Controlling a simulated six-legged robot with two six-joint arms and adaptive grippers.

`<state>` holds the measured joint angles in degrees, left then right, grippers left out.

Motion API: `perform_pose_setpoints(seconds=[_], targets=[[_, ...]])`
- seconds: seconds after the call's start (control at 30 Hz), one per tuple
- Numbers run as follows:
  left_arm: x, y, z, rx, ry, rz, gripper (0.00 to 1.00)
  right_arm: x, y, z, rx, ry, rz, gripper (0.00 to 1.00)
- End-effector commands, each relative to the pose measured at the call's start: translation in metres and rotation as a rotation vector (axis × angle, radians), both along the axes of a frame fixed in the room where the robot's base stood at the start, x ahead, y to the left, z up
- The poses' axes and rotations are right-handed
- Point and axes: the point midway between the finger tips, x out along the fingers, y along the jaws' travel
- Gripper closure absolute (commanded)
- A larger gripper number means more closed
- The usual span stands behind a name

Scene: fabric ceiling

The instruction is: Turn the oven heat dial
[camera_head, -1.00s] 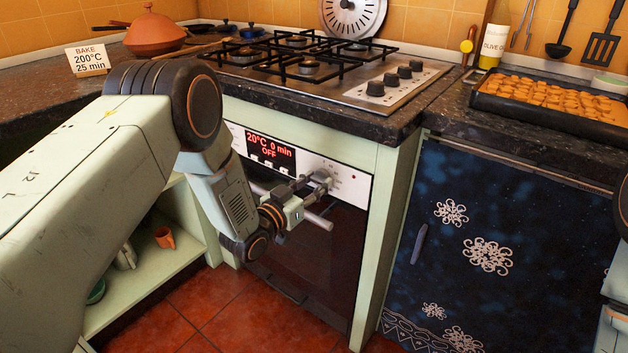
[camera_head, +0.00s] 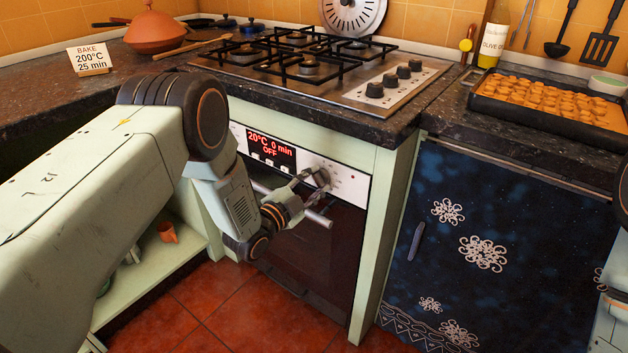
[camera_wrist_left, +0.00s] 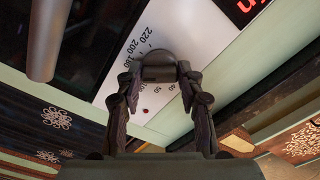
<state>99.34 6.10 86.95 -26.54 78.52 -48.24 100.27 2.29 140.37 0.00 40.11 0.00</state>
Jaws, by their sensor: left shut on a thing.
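The oven (camera_head: 330,245) is set in the pale green cabinet under the hob. Its display (camera_head: 270,147) reads 20°C, 0 min, OFF. The heat dial (camera_head: 320,177) is a dark round knob on the white panel, partly covered by my fingers. It also shows in the left wrist view (camera_wrist_left: 158,60), with printed numbers such as 220, 200 and 50 around it. My left gripper (camera_head: 312,180) is at the panel with its two fingers on either side of the dial, shut on it. In the left wrist view the fingertips (camera_wrist_left: 157,72) touch the dial's sides.
The oven's bar handle (camera_head: 318,217) runs just below the dial, close to my left gripper. The dark worktop edge (camera_head: 330,127) overhangs above. A card (camera_head: 88,58) reads BAKE 200°C 25 min. A baking tray (camera_head: 480,103) of food pieces stands at the right.

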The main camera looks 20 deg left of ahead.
Motion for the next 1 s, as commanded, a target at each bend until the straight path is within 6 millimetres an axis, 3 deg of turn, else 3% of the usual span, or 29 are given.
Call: perform_pose_setpoints(seconds=[0.5, 1.0], targets=[[-0.001, 0.000, 0.000, 0.420, -0.150, 0.000, 0.94, 0.000, 0.000, 0.014, 0.000, 0.000, 0.000, 0.60], [-0.001, 0.000, -0.001, 0.601, -0.215, -0.001, 0.94, 0.000, 0.000, 0.018, 0.000, 0.000, 0.000, 0.60]])
